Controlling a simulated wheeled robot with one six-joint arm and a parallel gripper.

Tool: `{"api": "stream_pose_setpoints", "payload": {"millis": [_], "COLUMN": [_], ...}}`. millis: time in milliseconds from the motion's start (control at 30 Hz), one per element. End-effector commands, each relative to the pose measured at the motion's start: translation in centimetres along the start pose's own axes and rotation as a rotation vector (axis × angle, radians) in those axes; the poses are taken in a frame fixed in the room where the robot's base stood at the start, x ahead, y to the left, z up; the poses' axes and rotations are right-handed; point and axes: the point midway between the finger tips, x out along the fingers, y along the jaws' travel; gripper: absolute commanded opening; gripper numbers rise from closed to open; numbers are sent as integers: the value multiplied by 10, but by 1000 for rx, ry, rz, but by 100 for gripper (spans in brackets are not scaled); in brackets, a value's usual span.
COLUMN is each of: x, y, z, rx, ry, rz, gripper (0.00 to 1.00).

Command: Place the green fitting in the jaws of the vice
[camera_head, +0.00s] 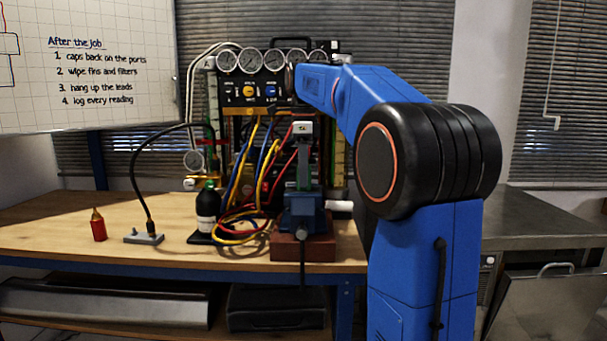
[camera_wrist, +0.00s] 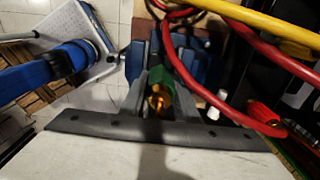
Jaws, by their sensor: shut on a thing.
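The green fitting (camera_wrist: 161,80) with a brass end is between the grey fingers of my gripper (camera_wrist: 158,88) in the wrist view. My gripper is shut on it. In the head view my gripper (camera_head: 304,180) points straight down over the blue vice (camera_head: 303,212), which sits on a red-brown block (camera_head: 290,248). Blue parts of the vice (camera_wrist: 205,66) show beyond and beside the fingers in the wrist view. The fingers hide much of the jaws, so I cannot tell whether the fitting touches them.
Yellow and red hoses (camera_head: 238,238) lie left of the vice and cross close by it in the wrist view (camera_wrist: 215,80). A black bottle (camera_head: 207,205), a grey block with a cable (camera_head: 144,238) and a red bottle (camera_head: 98,228) stand left. A gauge panel (camera_head: 265,90) stands behind.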

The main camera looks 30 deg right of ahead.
Motion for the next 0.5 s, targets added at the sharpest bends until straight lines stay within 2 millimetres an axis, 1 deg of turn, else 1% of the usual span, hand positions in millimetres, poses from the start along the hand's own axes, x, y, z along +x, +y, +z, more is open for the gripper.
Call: {"api": "stream_pose_setpoints", "payload": {"millis": [500], "x": [10], "y": [0], "z": [0], "rx": [0], "ry": [0], "rz": [0], "gripper": [0]}}
